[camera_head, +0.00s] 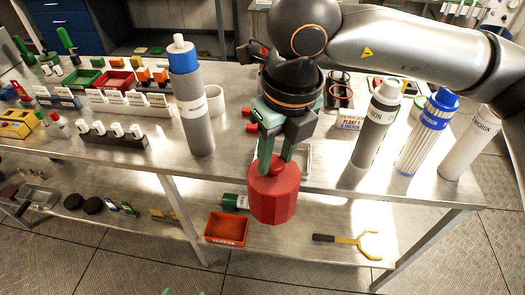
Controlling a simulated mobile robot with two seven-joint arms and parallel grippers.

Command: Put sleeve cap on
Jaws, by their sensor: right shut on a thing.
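My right gripper (276,158) is shut on the top of a red cap (275,197), a faceted cup shape that I take to be the sleeve cap. It hangs in front of the bench's front edge, above the lower shelf. The gripper hides the cap's top in part. A grey cylinder (200,125) with a blue and white top stands upright to its left. A grey cylinder (370,135), a blue-and-white cartridge (421,138) and a white cylinder (468,145) stand to its right. Two small green tips at the bottom edge may be my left gripper (184,292); its opening is unclear.
The steel bench (235,165) carries racks of small parts (130,103) and red and green trays on the left. A black holder (338,90) stands behind.

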